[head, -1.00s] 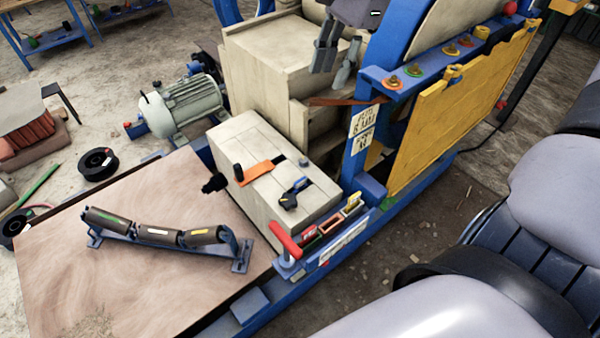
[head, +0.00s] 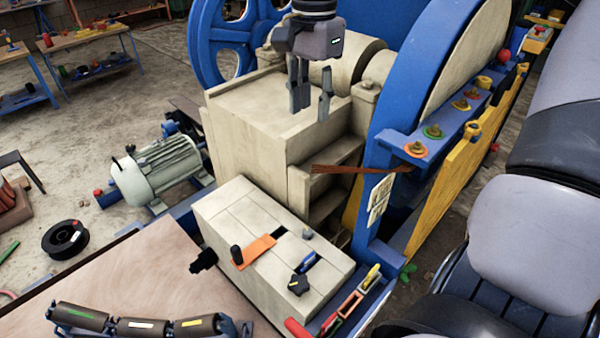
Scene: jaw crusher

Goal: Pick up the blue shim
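The blue shim (head: 307,262) is a small blue piece on top of the beige block (head: 240,212), partly in a dark slot and beside a black star knob (head: 298,285). How deep it sits in the slot I cannot tell. My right gripper (head: 310,108) hangs pointing down in front of the large beige housing (head: 255,115), well above and apart from the shim. Its two grey fingers are spread, with nothing between them. My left gripper is not in view.
An orange shim (head: 254,250) lies on the same block, left of the blue one, beside a black knob. A blue frame post (head: 375,180) and yellow plate (head: 445,185) stand to the right. A roller set (head: 140,325) lies on the wooden table (head: 150,265).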

